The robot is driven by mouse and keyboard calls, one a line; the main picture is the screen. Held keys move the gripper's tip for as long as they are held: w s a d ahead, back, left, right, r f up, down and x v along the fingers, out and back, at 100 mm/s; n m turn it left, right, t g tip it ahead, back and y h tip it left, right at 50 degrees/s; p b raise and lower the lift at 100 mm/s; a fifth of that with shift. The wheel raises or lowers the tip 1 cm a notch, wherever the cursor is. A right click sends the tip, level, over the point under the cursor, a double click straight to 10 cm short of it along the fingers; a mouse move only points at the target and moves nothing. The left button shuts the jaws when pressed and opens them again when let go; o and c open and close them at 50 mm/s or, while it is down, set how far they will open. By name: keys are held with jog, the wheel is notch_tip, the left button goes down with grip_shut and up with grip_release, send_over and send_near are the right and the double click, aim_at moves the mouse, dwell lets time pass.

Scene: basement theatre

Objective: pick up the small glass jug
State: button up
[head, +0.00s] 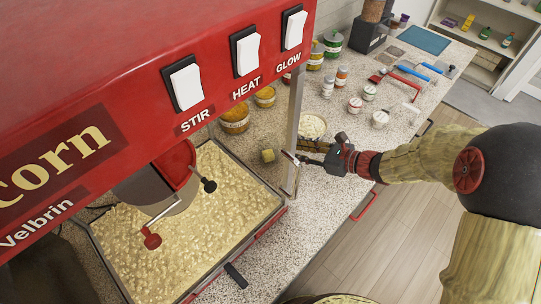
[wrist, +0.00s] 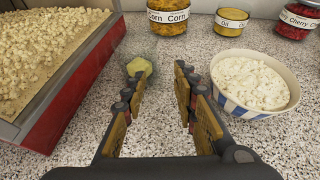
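The small glass jug (wrist: 139,66) holds something yellow and stands on the speckled counter. In the wrist view it is just beyond my left finger's tip, which overlaps its lower edge. In the head view my gripper (head: 297,158) is right of the jug, beside the machine's metal post.
The red popcorn machine (head: 120,60) stands left, its tray (wrist: 60,92) full of popcorn. A striped bowl (wrist: 250,104) of white food is close to the right finger. Labelled jars, including corn (wrist: 168,15), oil (wrist: 231,19) and cherry (wrist: 297,19), stand behind.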

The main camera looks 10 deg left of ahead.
jog(key=shift+w+a+f, duration=0.1)
jog(key=shift+w+a, duration=0.05)
jog(key=shift+a, duration=0.25)
jog(key=shift+c, duration=0.6)
grip_shut()
